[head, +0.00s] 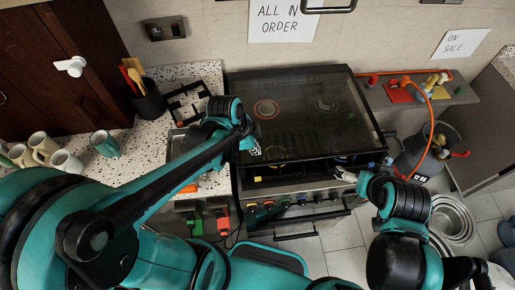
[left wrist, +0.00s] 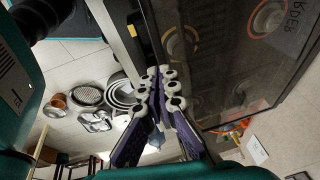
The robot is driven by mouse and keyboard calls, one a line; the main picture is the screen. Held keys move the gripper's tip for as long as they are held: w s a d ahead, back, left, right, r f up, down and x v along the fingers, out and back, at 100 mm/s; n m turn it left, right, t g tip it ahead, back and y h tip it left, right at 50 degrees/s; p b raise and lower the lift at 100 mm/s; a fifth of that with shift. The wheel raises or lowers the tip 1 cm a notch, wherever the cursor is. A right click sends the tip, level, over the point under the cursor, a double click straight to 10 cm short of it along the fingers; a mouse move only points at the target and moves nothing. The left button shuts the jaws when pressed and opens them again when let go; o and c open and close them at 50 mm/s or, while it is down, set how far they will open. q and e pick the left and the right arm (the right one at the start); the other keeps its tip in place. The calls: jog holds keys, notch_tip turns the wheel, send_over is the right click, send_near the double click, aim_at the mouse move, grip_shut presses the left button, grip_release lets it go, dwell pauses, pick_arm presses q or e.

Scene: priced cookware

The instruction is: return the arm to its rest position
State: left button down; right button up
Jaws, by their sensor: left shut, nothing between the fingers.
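My left arm reaches in from the left in the head view, over the counter, to the left edge of the stove. Its gripper (head: 255,150) is beside the dark stove top (head: 310,130), small and partly hidden by the wrist. In the left wrist view the purple and white fingers (left wrist: 167,75) come together at the tips, shut and empty, close to the stove front. My right arm comes up from the lower right. Its gripper (head: 345,174) is near the stove's front right edge, mostly hidden by its own wrist, so its opening is unclear.
A utensil holder (head: 148,103), a green mug (head: 104,144) and pale mugs (head: 66,162) stand on the speckled counter (head: 150,142). Stove knobs line the front. Right of it are a dark pot (head: 421,160) and an orange hose (head: 428,118). Metal bowls (head: 452,220) lie on the floor.

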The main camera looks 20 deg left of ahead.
pick_arm(q)
jog(key=v, duration=0.3)
jog(key=shift+s+r+p, duration=0.2)
jog(key=shift+r+p, duration=0.2)
jog(key=s+a+f+n+t+y+b, duration=0.2)
jog(key=s+a+f+n+t+b, duration=0.2)
jog(key=n+b, duration=0.9)
notch_tip(320, 180, down, 3)
jog(key=shift+s+a+f+n+y+b, duration=0.15)
jog(key=shift+s+f+n+y+b, duration=0.15)
jog(key=shift+n, duration=0.2)
jog(key=shift+w+r, duration=0.1)
